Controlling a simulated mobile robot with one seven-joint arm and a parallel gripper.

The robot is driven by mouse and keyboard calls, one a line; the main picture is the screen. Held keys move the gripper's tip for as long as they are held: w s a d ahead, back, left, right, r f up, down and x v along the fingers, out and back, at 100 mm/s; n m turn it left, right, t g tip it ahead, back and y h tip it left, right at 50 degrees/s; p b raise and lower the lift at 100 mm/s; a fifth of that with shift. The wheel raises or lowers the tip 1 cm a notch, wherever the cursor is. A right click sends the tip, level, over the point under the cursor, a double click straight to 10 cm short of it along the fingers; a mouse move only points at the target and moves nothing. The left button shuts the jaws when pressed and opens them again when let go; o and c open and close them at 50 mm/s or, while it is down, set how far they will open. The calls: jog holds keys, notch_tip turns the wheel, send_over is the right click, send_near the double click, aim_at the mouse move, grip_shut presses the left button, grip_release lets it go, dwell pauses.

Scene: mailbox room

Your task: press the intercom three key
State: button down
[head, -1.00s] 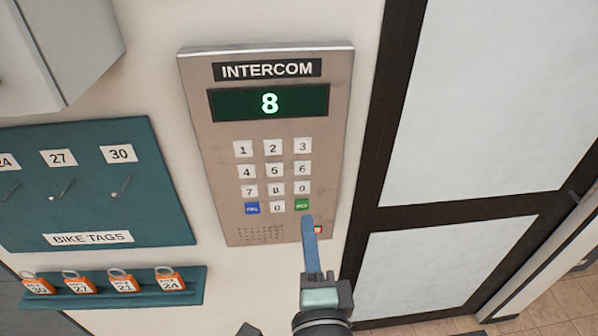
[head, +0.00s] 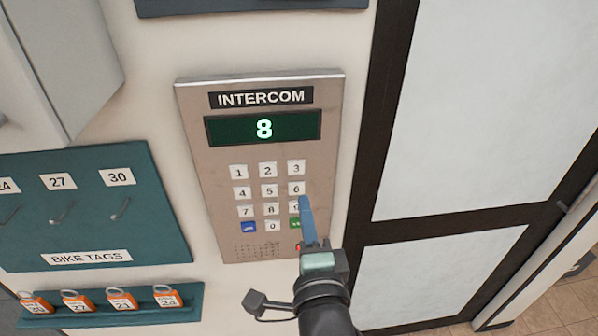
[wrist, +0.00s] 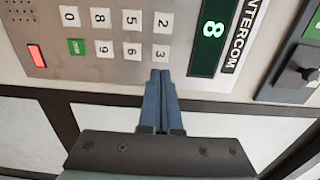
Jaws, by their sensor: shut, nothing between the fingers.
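The intercom panel (head: 190,165) is a metal plate with a dark display (head: 264,129) showing a green 8. Its three key (head: 296,168) is the white key at the top right of the keypad, and it also shows in the wrist view (wrist: 161,52). My gripper (head: 305,199) is shut and empty, with its blue fingers together. In the head view the fingertips overlap the nine key, just below the six key. In the wrist view the fingertips (wrist: 161,73) appear right beside the three key, at the keypad's edge. Contact cannot be told.
A green key (head: 295,223) and a red light (wrist: 38,56) sit low on the panel, partly behind my gripper in the head view. A teal bike-tag board (head: 100,205) and a shelf of orange tags (head: 120,299) are at left. A dark-framed door (head: 395,120) stands at right.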

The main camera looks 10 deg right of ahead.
aim_at(297, 169)
jog(key=w+p, duration=0.2)
jog(key=w, duration=0.5)
jog(key=shift+w, duration=0.35)
